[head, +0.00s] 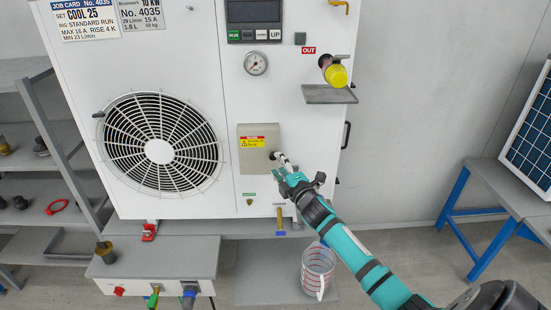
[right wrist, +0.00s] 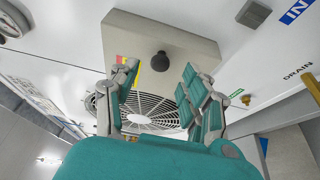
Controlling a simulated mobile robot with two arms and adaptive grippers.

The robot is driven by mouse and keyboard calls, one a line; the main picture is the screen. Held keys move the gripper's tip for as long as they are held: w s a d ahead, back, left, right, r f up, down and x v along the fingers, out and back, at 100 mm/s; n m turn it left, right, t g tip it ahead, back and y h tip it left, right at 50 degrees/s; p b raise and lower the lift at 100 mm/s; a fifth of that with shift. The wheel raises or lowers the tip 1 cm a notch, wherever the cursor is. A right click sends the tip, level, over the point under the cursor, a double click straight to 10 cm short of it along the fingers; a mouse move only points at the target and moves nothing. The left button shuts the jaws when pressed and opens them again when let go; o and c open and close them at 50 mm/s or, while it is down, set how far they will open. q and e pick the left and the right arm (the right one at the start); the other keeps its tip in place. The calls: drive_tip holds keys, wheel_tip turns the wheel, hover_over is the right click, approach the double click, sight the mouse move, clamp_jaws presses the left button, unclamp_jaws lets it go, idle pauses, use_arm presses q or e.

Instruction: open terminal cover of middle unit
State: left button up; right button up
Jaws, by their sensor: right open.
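The terminal cover (head: 248,160) is a beige-grey square plate with a red and yellow label, low on the front of the white unit (head: 290,110). It sits flat against the front and looks shut. A dark round knob (right wrist: 159,61) stands out from the cover (right wrist: 120,27) in the right wrist view. My right gripper (head: 284,166) is at the cover's lower right corner. In the wrist view its two fingers (right wrist: 158,80) are spread to either side of the knob, with a visible gap and nothing held. My left gripper is not in view.
A fan grille (head: 160,147) is left of the cover. A small grey shelf (head: 328,94) with a yellow-ended fitting (head: 337,76) juts out above right. A clear jug (head: 318,268) stands below. A grey bench (head: 185,253) lies at lower left, and a blue-legged table (head: 510,188) at right.

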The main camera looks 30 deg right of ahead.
sight(274, 158)
drive_tip(key=shift+w+d, duration=0.15)
drive_tip(key=shift+w, duration=0.7)
drive_tip(key=shift+w+d, duration=0.1)
drive_tip(key=shift+w, duration=0.75)
clamp_jaws()
